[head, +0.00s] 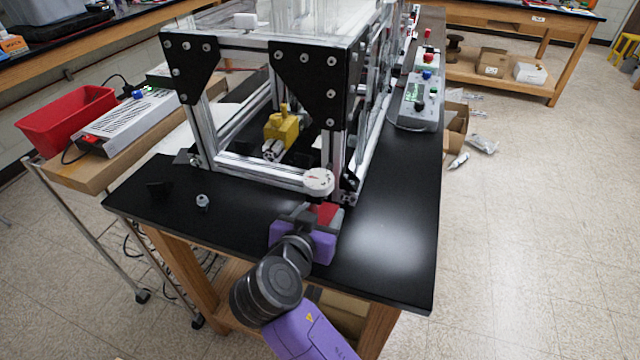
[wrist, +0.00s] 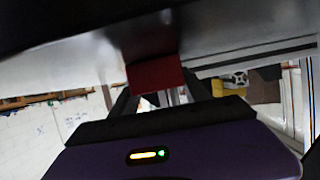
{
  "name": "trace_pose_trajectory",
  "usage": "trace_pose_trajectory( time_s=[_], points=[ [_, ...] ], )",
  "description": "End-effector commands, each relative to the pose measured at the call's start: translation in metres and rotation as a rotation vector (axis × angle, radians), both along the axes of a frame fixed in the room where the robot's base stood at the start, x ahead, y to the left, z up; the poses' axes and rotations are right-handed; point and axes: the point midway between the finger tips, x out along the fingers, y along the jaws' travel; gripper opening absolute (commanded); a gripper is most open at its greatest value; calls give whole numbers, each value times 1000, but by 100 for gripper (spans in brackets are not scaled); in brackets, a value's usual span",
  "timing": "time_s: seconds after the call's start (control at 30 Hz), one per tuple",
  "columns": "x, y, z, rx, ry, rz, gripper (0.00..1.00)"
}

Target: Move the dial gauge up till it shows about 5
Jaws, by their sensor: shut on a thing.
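The dial gauge (head: 318,181) shows its round white face at the near right corner of the extrusion frame. Its reading is too small to make out. A red block (head: 326,213) sits just below the face, and it also shows in the wrist view (wrist: 155,76). My gripper (head: 318,218), with its purple body, is at the frame's near right corner, just below the gauge. Its fingers are shut on the red block. In the wrist view the block lies between the dark fingers (wrist: 158,98). How the block joins the gauge is hidden.
The aluminium extrusion frame (head: 262,174) with black corner plates stands on the black bench (head: 400,240). A yellow part (head: 283,126) sits inside it. A small grey knob (head: 202,201) lies at front left. A control box (head: 420,98) stands at right. The bench's front right is clear.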

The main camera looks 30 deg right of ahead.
Motion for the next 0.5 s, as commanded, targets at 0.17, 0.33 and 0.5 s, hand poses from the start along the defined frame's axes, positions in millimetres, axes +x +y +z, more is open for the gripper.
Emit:
trace_pose_trajectory(
  time_s=[0.17, 0.33, 0.5],
  points=[
    [0, 0, -1, -1, -3, 0, 0],
    [0, 0, -4, -1, -1, 0, 0],
    [0, 0, -6, -2, -1, 0, 0]
  ],
)
